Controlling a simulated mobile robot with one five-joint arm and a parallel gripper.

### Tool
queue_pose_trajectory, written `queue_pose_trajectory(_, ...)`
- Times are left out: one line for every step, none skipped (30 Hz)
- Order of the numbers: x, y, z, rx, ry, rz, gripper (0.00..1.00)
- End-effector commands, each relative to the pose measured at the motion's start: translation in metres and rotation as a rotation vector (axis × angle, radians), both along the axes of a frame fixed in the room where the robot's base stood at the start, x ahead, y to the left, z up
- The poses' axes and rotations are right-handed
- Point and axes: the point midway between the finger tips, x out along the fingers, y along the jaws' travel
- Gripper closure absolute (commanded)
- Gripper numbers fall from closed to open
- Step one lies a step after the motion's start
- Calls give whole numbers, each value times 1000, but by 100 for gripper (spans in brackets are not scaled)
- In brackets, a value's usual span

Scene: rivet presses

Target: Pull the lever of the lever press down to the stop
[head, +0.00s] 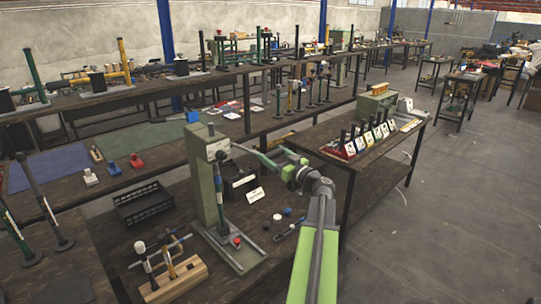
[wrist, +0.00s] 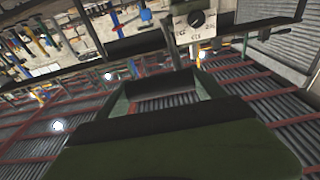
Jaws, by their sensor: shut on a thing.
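The lever press (head: 207,185) is a tall grey-green column on a base plate, upright on the near workbench in the head view. Its lever (head: 242,148) is a thin dark rod that runs from the press head to the right, sloping slightly down. My gripper (head: 265,158) is at the lever's outer end, right of the column, and is shut on it. The jaws partly hide the lever's end.
A black crate (head: 150,205) and a wooden block with tools (head: 173,279) stand left of the press. Small caps (head: 288,212) lie to the right. A table with a row of coloured cards (head: 368,138) stands farther right; open floor lies beyond.

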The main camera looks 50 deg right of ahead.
Motion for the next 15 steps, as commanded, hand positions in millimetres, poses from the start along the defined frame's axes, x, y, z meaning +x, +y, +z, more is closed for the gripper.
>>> queue_pose_trajectory(-1, 2, -18, -1, 3, 4, 94)
queue_pose_trajectory(-1, 1, -22, -1, 3, 4, 94)
queue_pose_trajectory(-2, 1, -26, -1, 3, 4, 94)
queue_pose_trajectory(-2, 1, -29, -1, 3, 3, 94)
queue_pose_trajectory(-2, 1, -32, -1, 3, 3, 94)
queue_pose_trajectory(-3, 1, -35, -1, 3, 3, 94)
queue_pose_trajectory(-3, 1, -37, -1, 3, 2, 94)
queue_pose_trajectory(-3, 1, -38, -1, 3, 2, 94)
queue_pose_trajectory(-3, 0, -40, -1, 3, 2, 94)
queue_pose_trajectory(-3, 0, -41, -1, 3, 2, 94)
queue_pose_trajectory(-3, 0, -42, -1, 3, 2, 94)
queue_pose_trajectory(-4, 0, -43, -1, 4, 2, 94)
queue_pose_trajectory(-4, 0, -44, -2, 4, 2, 94)
queue_pose_trajectory(-4, 0, -44, -1, 5, 2, 94)
queue_pose_trajectory(-4, 0, -44, -1, 5, 2, 94)
